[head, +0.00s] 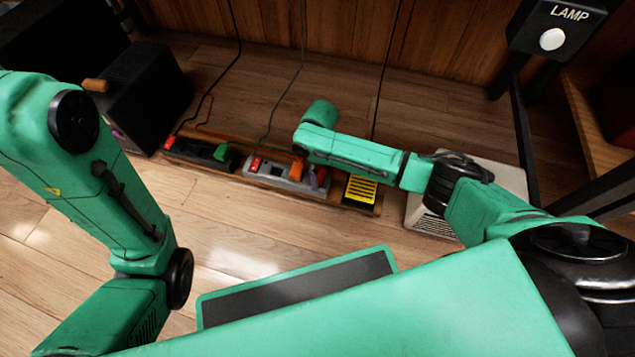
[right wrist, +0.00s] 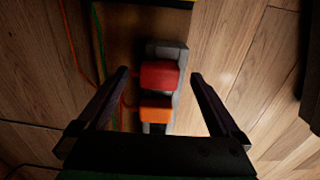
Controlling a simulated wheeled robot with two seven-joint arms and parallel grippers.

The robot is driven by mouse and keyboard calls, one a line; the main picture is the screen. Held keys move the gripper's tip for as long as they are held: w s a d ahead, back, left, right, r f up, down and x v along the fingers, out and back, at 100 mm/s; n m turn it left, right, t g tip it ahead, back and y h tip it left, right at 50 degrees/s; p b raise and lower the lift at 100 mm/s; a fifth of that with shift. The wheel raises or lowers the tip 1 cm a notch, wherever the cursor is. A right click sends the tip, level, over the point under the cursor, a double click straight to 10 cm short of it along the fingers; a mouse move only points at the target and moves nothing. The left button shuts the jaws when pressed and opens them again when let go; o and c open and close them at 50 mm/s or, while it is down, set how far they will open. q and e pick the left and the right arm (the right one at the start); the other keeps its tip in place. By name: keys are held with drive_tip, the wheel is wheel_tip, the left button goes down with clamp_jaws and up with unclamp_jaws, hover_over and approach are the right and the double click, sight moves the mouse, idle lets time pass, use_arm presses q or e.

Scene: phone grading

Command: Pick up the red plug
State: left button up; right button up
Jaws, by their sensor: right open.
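The red plug (right wrist: 159,74) is seated on a grey power strip (right wrist: 153,50) in the right wrist view. An orange plug (right wrist: 155,112) sits beside it on the same strip. My right gripper (right wrist: 160,80) is open, its two dark fingers on either side of the red plug with visible gaps. The picture does not show clearly how far above the plug the fingertips are. In the head view, my right arm reaches over the grey strip (head: 261,181), and the red plug is mostly hidden near its end. The orange plug (head: 297,169) shows there. My left gripper is out of view.
A black strip (head: 190,151) with a green plug (head: 222,152) lies to the left, and a yellow strip (head: 360,189) to the right. Cables run up the wooden wall. A pale vented box (head: 427,217) stands right of the strips. Open floor lies in front.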

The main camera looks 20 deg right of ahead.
drive_tip(key=shift+f, duration=0.65)
drive_tip(key=shift+r, duration=0.15)
clamp_jaws()
